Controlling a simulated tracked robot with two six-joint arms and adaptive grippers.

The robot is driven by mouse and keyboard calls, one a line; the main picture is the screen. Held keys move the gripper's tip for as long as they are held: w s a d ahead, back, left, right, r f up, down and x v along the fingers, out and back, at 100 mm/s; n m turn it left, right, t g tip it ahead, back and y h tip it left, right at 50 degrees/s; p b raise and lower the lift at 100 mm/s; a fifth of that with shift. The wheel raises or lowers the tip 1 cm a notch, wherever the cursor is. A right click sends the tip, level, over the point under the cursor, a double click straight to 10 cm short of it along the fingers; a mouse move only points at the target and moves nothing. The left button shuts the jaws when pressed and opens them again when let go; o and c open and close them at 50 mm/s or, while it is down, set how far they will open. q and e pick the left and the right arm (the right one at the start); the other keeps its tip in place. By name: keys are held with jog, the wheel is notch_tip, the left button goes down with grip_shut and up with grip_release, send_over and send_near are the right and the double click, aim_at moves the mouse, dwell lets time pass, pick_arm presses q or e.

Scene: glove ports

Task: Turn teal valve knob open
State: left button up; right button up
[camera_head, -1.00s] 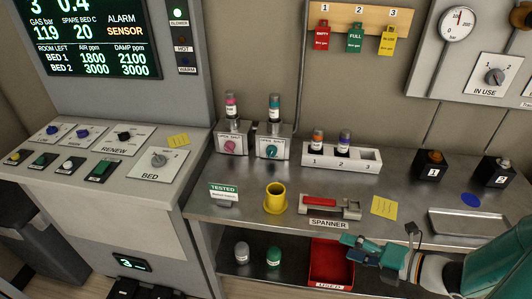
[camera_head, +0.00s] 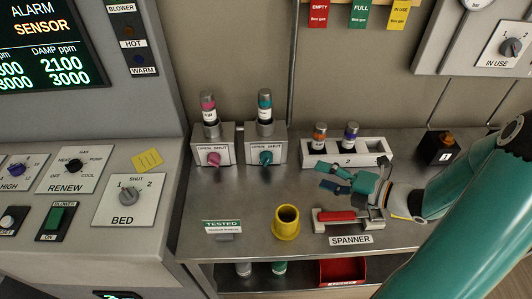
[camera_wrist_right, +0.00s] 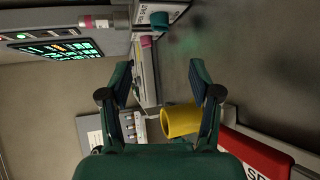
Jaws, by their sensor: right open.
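The teal valve knob (camera_head: 265,157) sits on the front of the right one of two grey valve boxes, under a teal-banded bottle (camera_head: 265,106). Its plate reads OPEN and SHUT; I cannot tell where the knob points. My right gripper (camera_head: 323,177) is open and empty, to the right of the knob and apart from it, above the counter. In the right wrist view, the teal knob (camera_wrist_right: 146,41) shows small beyond the open fingers (camera_wrist_right: 160,72). My left gripper is not in view.
A pink knob (camera_head: 214,159) is on the left valve box. A yellow cup (camera_head: 286,222) and a red-handled spanner in its holder (camera_head: 340,216) stand below my gripper. A white rack (camera_head: 372,149) with two bottles is behind it. Counter in front of the valves is clear.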

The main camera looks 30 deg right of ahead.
aim_at(271, 160)
jog(key=p+x, duration=0.1)
jog(key=x, duration=1.5)
jog(key=shift+w+a+f, duration=0.15)
jog(key=shift+w, duration=0.15)
jog(key=shift+c, duration=0.2)
jog(key=c, duration=1.1)
